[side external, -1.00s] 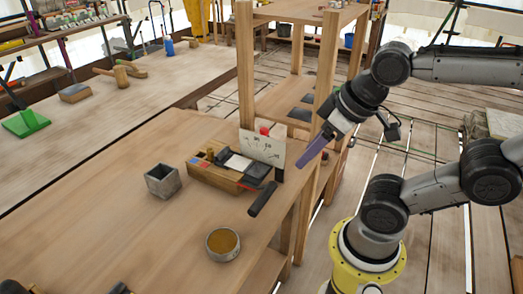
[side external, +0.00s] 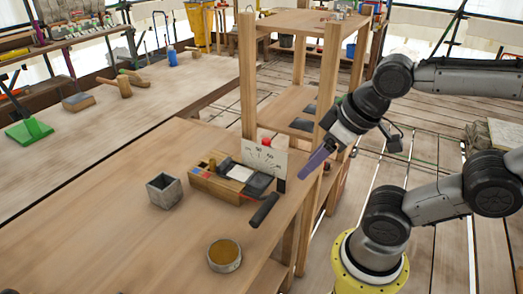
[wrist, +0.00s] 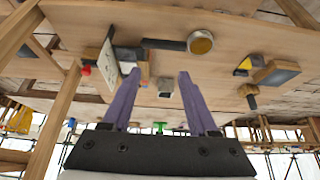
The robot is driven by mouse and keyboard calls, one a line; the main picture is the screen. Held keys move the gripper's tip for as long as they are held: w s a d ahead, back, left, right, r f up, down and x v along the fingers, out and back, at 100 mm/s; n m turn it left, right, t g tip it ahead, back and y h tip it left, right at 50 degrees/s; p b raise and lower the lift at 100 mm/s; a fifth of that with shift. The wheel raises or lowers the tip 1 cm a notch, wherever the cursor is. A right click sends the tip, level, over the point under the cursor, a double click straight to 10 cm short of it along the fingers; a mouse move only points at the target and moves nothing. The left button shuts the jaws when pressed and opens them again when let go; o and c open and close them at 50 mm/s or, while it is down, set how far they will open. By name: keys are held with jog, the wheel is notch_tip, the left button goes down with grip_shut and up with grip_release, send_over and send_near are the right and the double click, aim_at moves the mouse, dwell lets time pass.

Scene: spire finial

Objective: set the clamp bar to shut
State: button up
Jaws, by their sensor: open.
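A wooden fixture (side external: 205,190) stands on the bench with a white pad, dark blocks and an upright numbered card (side external: 265,158). A black bar (side external: 265,210), which looks like the clamp bar, sticks out from its front right side; it also shows in the wrist view (wrist: 165,45). I cannot tell how its far end joins the fixture. My gripper (side external: 303,176) has purple fingers and is in the air to the right of the card, apart from the bar. In the wrist view my gripper (wrist: 159,74) is open, with nothing between its fingers.
A grey square cup (side external: 164,190) stands left of the fixture, and a round bowl (side external: 224,254) with amber contents stands in front. A wooden shelf post (side external: 322,110) rises close behind my gripper. The bench front left is clear. A second bench (side external: 140,120) lies at the back left.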

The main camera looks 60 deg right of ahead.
jog(key=shift+o, duration=0.8)
jog(key=shift+s+f, duration=0.1)
jog(key=w+d+r+g, duration=0.1)
jog(key=w+d+r, duration=0.3)
jog(key=w+r, duration=0.55)
jog(key=m+g, duration=0.3)
jog(key=g, duration=0.2)
send_over(267, 140)
notch_tip(267, 140, down, 11)
notch_tip(267, 140, down, 13)
jog(key=shift+w+d+f, duration=0.1)
jog(key=shift+f, duration=0.1)
